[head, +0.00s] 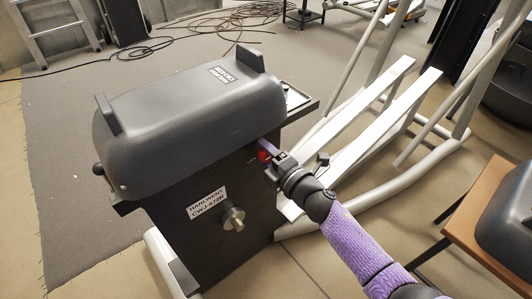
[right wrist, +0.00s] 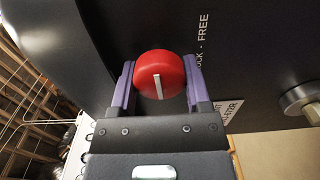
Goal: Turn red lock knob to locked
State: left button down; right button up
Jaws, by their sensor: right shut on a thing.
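The red lock knob (right wrist: 160,78) is on the side of the dark grey machine (head: 190,120), under its rounded hood. A white line runs across the knob's face and points roughly straight down in the right wrist view. My right gripper (right wrist: 160,85) has its purple fingers on either side of the knob and is shut on it. In the head view the knob (head: 263,156) shows as a small red patch at the tip of my right gripper (head: 266,153). White lettering ending in "FREE" (right wrist: 203,38) is beside the knob; part of it is hidden. My left gripper is not in view.
A metal shaft stub (head: 233,218) sticks out of the machine's side below the knob, near a white label (head: 207,203). White metal rails (head: 375,120) stand behind to the right. A wooden-topped table (head: 490,205) is at the right.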

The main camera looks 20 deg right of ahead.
jog(key=shift+f, duration=0.1)
jog(key=o, duration=1.3)
jog(key=shift+s, duration=0.1)
jog(key=p+v, duration=0.3)
jog(key=v, duration=0.6)
jog(key=shift+s+d, duration=0.15)
jog(key=shift+s, duration=0.2)
